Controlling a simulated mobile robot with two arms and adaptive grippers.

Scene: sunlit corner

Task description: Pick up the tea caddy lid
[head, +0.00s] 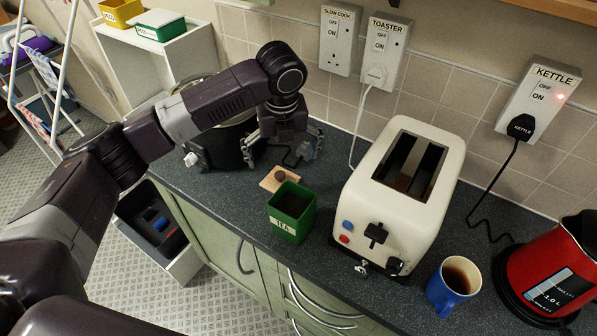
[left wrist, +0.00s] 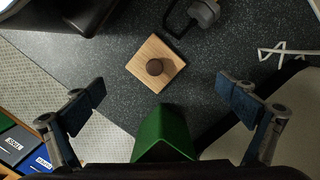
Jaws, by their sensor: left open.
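The tea caddy lid (head: 276,182) is a square light-wood plate with a round dark brown knob. It lies flat on the dark worktop, and shows in the left wrist view (left wrist: 173,74) near the top middle. The green tea caddy (head: 292,211), labelled TEA, stands open just in front of it; its green wall shows in the left wrist view (left wrist: 163,132) below the lid. My left gripper (head: 283,148) is behind and above the lid, open and empty, with its fingers apart on either side in the left wrist view (left wrist: 167,108). My right gripper is not in view.
A cream toaster (head: 443,199) stands right of the caddy. A blue mug (head: 440,300) and a red kettle (head: 553,262) are further right. A dark slow cooker (head: 222,146) stands behind my left arm.

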